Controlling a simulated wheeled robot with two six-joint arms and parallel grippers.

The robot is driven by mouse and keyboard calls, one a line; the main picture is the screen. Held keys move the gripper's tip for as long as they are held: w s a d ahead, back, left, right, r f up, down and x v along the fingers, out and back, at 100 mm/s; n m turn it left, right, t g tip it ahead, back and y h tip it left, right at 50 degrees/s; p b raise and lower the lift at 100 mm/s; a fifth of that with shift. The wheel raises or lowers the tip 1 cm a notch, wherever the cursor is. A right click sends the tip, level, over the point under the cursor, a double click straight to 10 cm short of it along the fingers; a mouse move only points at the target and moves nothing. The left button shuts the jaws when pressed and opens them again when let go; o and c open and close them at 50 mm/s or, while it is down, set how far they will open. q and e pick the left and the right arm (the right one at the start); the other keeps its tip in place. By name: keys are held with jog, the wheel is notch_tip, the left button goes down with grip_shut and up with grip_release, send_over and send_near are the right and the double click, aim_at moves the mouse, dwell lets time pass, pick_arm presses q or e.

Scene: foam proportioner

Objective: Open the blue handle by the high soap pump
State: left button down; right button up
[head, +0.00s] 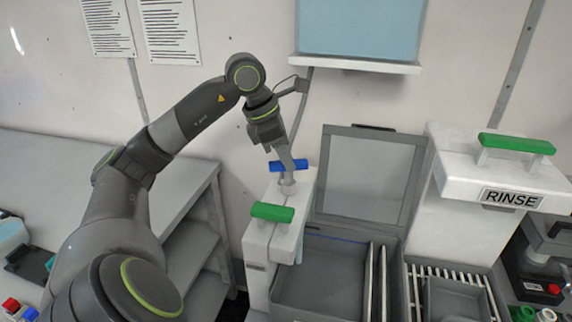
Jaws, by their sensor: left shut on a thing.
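The blue handle (292,165) sits on a grey stem at the back of a white dispenser housing (258,248). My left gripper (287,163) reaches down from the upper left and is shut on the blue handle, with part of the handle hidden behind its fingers. A green handle (272,212) is on the same housing, nearer to me. My right gripper is not in view.
A grey open-lidded bin (330,290) stands right of the housing. A white RINSE unit (490,165) with another green handle (517,143) is at the right. Grey shelves (190,245) stand left. A bluish panel (360,28) hangs on the wall above.

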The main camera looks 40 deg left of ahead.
pick_arm(q)
jog(key=n+y+b, duration=0.1)
jog(key=n, duration=0.1)
jog(key=shift+n+t, duration=0.4)
jog(key=shift+d+n+y, duration=0.1)
jog(key=shift+n+y, duration=0.2)
jog(key=shift+n, duration=0.6)
jog(key=shift+r+n+y, duration=0.15)
jog(key=shift+n+y, duration=0.25)
jog(key=shift+n, duration=0.5)
jog(key=shift+d+n+p, duration=0.1)
jog(key=shift+n+p, duration=0.25)
jog(key=shift+n, duration=0.15)
jog(key=n+y+p, duration=0.2)
jog(key=n+p, duration=0.3)
jog(key=p, duration=0.8)
jog(key=shift+d+r, duration=0.1)
jog(key=shift+r, duration=0.05)
jog(key=shift+f+n+y+p, duration=0.3)
jog(key=shift+n+p, duration=0.4)
jog(key=shift+p, duration=0.65)
